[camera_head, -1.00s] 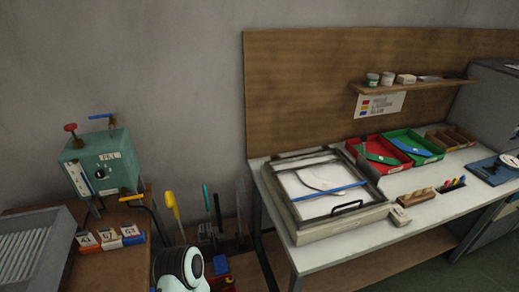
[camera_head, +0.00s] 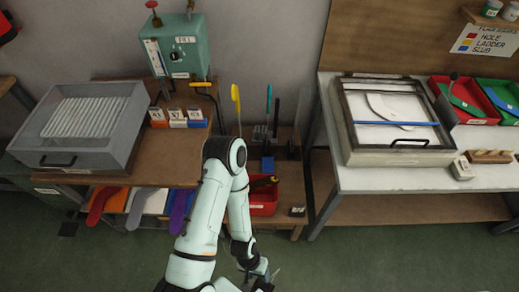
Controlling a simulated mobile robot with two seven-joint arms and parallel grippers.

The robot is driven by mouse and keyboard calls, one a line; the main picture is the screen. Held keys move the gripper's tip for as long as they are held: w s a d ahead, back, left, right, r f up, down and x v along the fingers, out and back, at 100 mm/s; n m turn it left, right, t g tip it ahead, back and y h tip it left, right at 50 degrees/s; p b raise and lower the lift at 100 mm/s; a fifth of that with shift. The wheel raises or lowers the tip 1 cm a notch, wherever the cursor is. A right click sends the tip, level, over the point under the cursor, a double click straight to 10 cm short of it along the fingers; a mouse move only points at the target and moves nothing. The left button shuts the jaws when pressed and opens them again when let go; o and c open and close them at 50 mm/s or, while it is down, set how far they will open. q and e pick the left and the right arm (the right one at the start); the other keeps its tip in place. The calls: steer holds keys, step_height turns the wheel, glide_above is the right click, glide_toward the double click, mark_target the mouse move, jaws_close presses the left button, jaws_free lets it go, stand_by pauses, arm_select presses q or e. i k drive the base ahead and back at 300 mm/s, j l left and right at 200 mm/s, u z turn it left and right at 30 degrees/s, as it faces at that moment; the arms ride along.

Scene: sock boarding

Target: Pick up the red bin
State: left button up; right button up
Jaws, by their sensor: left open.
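A red bin (camera_head: 264,208) with a white label sits on a low wooden shelf in the middle of the head view. My left arm hides part of its left side. A dark tool with a yellow part lies at its top. Another red container (camera_head: 462,98), a shallow tray with a green sock-like shape in it, sits on the white table at the right. My left gripper (camera_head: 262,281) is low at the bottom edge, open, in front of and below the red bin, apart from it. Its fingertips are small and partly cut off. My right gripper is out of view.
A wooden bench (camera_head: 130,172) with a grey drawer box (camera_head: 82,130) stands left. A white table (camera_head: 395,180) with a framed light panel (camera_head: 395,125) stands right. Upright tools and a blue block (camera_head: 268,164) are behind the bin. The green floor in front is clear.

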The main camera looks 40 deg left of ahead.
mark_target(254, 197)
steer(key=u, duration=0.95)
